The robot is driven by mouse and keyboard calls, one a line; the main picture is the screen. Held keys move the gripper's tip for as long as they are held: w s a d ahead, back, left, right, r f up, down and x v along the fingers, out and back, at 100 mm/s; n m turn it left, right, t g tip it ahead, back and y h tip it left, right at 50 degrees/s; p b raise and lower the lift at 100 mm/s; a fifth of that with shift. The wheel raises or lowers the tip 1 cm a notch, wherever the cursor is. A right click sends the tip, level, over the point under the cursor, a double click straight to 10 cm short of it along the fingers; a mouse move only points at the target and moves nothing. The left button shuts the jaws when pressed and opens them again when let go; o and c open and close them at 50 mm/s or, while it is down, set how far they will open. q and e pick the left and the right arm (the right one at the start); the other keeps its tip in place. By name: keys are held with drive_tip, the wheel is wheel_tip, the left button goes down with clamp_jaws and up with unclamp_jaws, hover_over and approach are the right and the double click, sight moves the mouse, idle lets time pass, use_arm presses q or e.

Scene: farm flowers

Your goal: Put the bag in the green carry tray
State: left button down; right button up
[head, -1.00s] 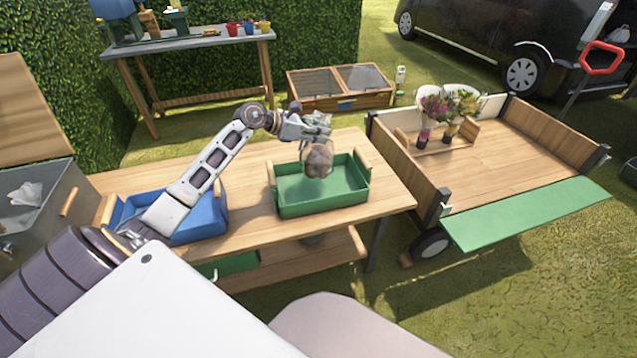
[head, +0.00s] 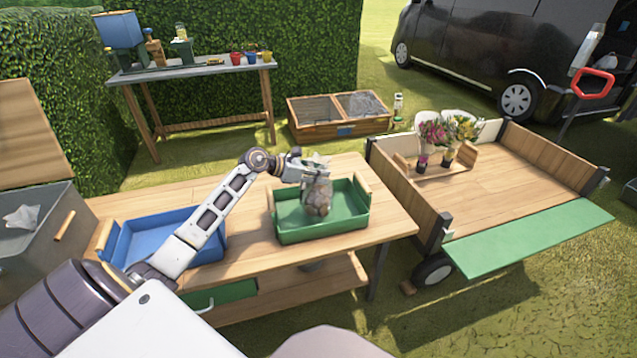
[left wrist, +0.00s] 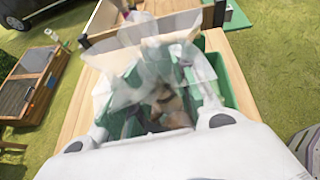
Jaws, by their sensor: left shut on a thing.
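The green carry tray (head: 310,232) with wooden end handles stands on the wooden table. The bag (head: 318,195), clear with brownish contents, hangs upright from my left gripper (head: 312,168), which is shut on its top. In the head view the bag is over the tray, its lower part in front of the tray's inside; I cannot tell whether it touches the floor. In the left wrist view the bag (left wrist: 160,95) is blurred, with the green tray (left wrist: 236,85) around it. My right gripper is not in view.
A blue tray (head: 165,238) stands on the table, left of the green one, under my left arm. A grey bin (head: 40,235) is at the far left. A wooden cart (head: 500,165) with flowers stands to the right. The table's right end is clear.

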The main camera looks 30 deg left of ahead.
sight(318, 188)
use_arm(q)
drive_tip(key=shift+f, duration=0.45)
drive_tip(key=shift+f+b, duration=0.35)
drive_tip(key=shift+f, duration=1.05)
drive_tip(key=c, duration=1.1)
unclamp_jaws()
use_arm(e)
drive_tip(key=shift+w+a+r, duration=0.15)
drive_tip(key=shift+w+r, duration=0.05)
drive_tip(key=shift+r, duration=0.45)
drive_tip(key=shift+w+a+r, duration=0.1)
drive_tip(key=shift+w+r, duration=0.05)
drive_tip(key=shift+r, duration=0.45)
